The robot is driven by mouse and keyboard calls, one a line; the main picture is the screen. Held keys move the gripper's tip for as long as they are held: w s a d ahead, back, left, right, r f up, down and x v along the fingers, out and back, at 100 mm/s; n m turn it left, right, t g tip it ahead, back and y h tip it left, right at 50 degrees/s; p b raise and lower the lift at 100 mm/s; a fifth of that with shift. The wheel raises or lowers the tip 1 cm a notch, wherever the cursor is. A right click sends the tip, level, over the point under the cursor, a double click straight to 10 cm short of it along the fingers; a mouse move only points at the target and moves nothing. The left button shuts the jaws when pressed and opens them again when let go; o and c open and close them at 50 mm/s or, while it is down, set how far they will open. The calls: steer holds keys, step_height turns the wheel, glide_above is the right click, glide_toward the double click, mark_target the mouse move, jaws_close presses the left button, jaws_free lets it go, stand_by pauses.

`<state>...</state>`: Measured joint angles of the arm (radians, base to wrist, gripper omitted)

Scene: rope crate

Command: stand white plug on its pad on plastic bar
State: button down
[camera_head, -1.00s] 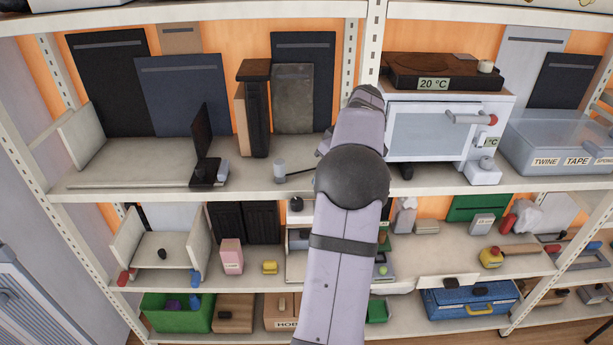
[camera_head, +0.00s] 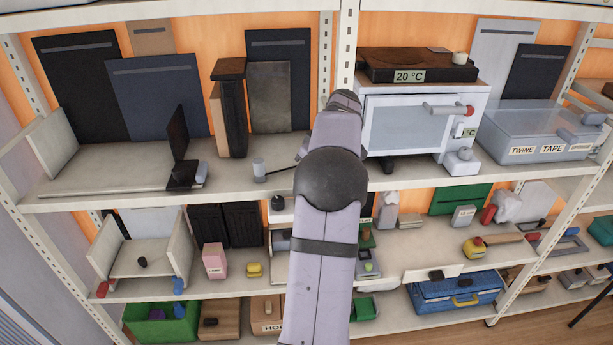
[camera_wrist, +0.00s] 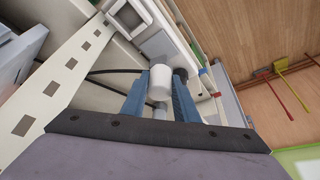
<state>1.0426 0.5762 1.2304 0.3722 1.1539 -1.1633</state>
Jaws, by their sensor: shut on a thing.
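In the wrist view the white plug (camera_wrist: 160,84), a short pale cylinder, sits between the two blue fingers of my gripper (camera_wrist: 159,94). The gripper is shut on it. A dark cable runs behind the fingers there. In the head view my arm hides the held plug and most of the gripper, in front of the middle of the upper shelf. I cannot clearly pick out the plastic bar or its pad.
A small grey cylinder (camera_head: 259,170) with a black cord lies near the shelf (camera_head: 90,197) front, left of my arm. A white oven-like box (camera_head: 420,120) stands close on the right. A rack post (camera_wrist: 60,75) shows in the wrist view.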

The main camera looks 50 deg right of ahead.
steer(key=shift+f+b, duration=1.05)
steer(key=shift+f, duration=0.65)
steer(key=shift+f+b, duration=0.45)
steer(key=shift+f, duration=0.05)
steer(key=c, duration=1.3)
jaws_free()
steer(key=b+v, duration=0.2)
steer(key=v, duration=0.5)
steer(key=shift+r, duration=0.2)
steer(key=shift+s, duration=0.1)
